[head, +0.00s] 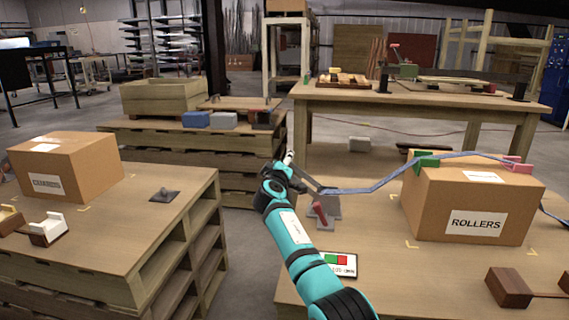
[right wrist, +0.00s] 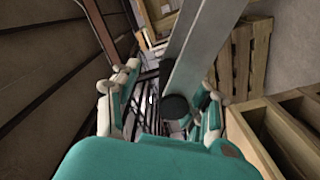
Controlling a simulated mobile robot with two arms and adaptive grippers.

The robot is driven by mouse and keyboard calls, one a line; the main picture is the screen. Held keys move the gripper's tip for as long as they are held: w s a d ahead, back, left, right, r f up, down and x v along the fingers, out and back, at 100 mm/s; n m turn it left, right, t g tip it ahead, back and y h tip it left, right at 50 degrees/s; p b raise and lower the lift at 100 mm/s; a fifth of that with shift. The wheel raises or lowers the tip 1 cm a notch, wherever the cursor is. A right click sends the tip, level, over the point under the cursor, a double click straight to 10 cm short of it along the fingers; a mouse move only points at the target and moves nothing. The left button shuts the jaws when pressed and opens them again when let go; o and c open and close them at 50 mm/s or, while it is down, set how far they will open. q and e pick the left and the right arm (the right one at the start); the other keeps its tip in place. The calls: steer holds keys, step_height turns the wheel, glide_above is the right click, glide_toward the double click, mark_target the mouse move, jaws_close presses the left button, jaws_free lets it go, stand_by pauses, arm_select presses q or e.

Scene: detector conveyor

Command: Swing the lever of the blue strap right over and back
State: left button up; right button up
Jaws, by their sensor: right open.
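The blue strap (head: 385,178) runs from a grey ratchet on the right pallet over the carton marked ROLLERS (head: 475,222). Its grey lever (head: 309,180) sticks up and to the left from the ratchet. My right gripper (head: 289,160) is at the lever's upper end. In the right wrist view the lever is a long grey bar (right wrist: 195,55) with a dark round piece (right wrist: 175,106). It lies between the spread fingers of the right gripper (right wrist: 166,100), nearer the right one; contact cannot be told. My left gripper is not in view.
Beside the ratchet stands a red-handled piece (head: 320,211). A small panel with green and red fields (head: 340,265) lies in front. Green (head: 426,162) and pink (head: 517,164) corner pieces sit on the carton. Another carton (head: 66,164) stands on the left pallet. A floor gap separates the pallets.

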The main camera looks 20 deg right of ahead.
steer(key=shift+d, duration=0.1)
steer(key=shift+s+f, duration=0.1)
steer(key=shift+s, duration=0.05)
steer(key=v, duration=1.2)
